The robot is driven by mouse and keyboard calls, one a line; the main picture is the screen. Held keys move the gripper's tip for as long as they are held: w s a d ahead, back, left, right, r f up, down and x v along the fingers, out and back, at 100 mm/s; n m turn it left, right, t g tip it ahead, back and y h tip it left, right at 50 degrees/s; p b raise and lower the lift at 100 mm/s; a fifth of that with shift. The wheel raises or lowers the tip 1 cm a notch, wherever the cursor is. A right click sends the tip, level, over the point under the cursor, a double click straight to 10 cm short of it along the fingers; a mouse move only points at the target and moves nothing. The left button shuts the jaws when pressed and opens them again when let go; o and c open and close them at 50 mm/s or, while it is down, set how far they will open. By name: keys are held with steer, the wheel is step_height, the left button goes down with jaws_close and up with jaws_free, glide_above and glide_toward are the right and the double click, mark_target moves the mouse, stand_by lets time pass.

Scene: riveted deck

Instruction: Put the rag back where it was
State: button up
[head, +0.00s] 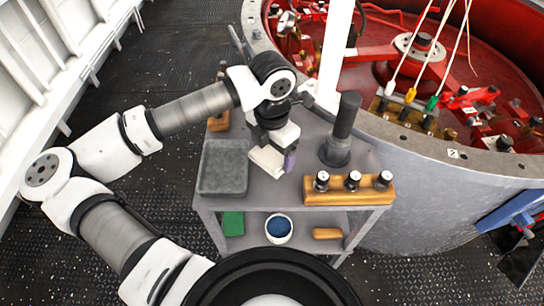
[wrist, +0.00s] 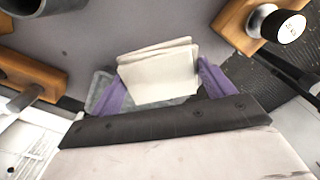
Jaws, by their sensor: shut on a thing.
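The rag is a folded cream cloth (wrist: 160,75), pinched between the two purple fingers of my gripper (wrist: 163,88) in the wrist view. In the head view the rag (head: 266,160) hangs at my gripper (head: 277,161) over the grey cart top (head: 290,189), just right of the grey tray. I cannot tell whether the rag touches the cart top.
The shallow grey tray (head: 224,184) looks empty. A wooden rack with three black knobs (head: 348,196) lies front right, and a dark upright cylinder (head: 342,130) stands behind it. The lower shelf holds a white bowl with blue contents (head: 279,228). A large red-floored drum (head: 430,190) stands right.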

mark_target(272, 153)
step_height(272, 153, down, 4)
steer(key=shift+r+p, duration=0.1)
steer(key=shift+p, duration=0.25)
steer(key=shift+f+b, duration=0.3)
steer(key=o, duration=0.9)
steer(key=shift+r, duration=0.1)
step_height(272, 153, up, 12)
steer(key=shift+r+b, duration=0.15)
steer(key=shift+b, duration=0.65)
